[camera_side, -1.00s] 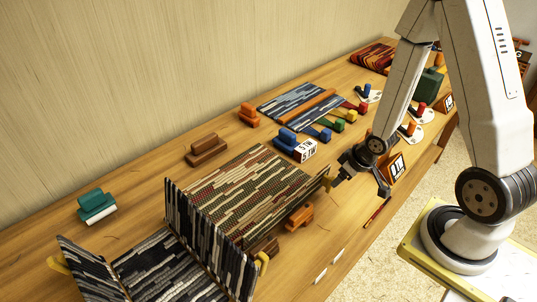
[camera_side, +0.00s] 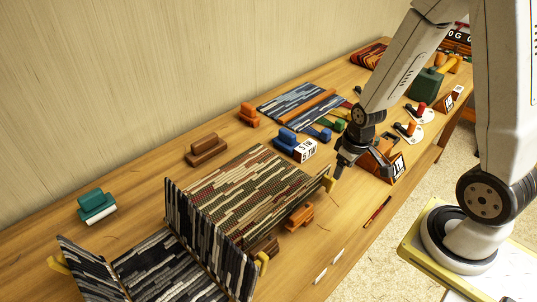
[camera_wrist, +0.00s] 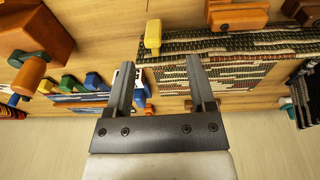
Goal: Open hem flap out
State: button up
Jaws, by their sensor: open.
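A brown, green and cream striped woven panel (camera_side: 250,185) lies on the bench. A narrow patterned strip (camera_wrist: 235,42) runs along one edge of it and looks slightly raised; I cannot tell its exact angle. A yellow tab (camera_side: 328,184) sits at the panel's right corner and also shows in the wrist view (camera_wrist: 153,37). My gripper (camera_side: 339,176) points down just beside and above this tab. In the wrist view my gripper (camera_wrist: 158,64) is open and empty, with the tab beyond the gap between its fingers.
A dark striped flap (camera_side: 208,240) stands upright at the panel's left, with a yellow tab (camera_side: 262,262). A black and grey woven piece (camera_side: 165,270) lies beyond it. An orange block (camera_side: 300,216) sits by the near edge. A blue block (camera_side: 290,141) and a lettered sign (camera_side: 397,168) are close by.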

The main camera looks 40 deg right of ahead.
aim_at(317, 174)
jog(key=w+f, duration=0.3)
jog(key=w, duration=0.1)
jog(key=w+a+f, duration=0.1)
jog(key=w+f, duration=0.1)
jog(key=w, duration=0.1)
jog(key=shift+f, duration=0.3)
jog(key=shift+g, duration=0.3)
jog(key=w, duration=0.2)
jog(key=w+f, duration=0.1)
jog(key=w, duration=0.1)
jog(key=w+f, duration=0.1)
jog(key=w, duration=0.1)
jog(key=shift+w+f, duration=0.2)
jog(key=shift+w, duration=0.1)
jog(key=shift+w+f+g, duration=0.4)
jog(key=shift+w+g, duration=0.25)
jog(key=shift+g, duration=0.1)
jog(key=shift+w+f+g, duration=0.35)
jog(key=shift+w+g, duration=0.25)
jog(key=shift+g, duration=0.15)
jog(key=shift+w+f+g, duration=0.35)
jog(key=shift+f+g, duration=0.15)
jog(key=shift+g, duration=0.15)
jog(key=shift+w+f+g, duration=0.35)
jog(key=shift+f+g, duration=0.15)
jog(key=shift+g, duration=0.15)
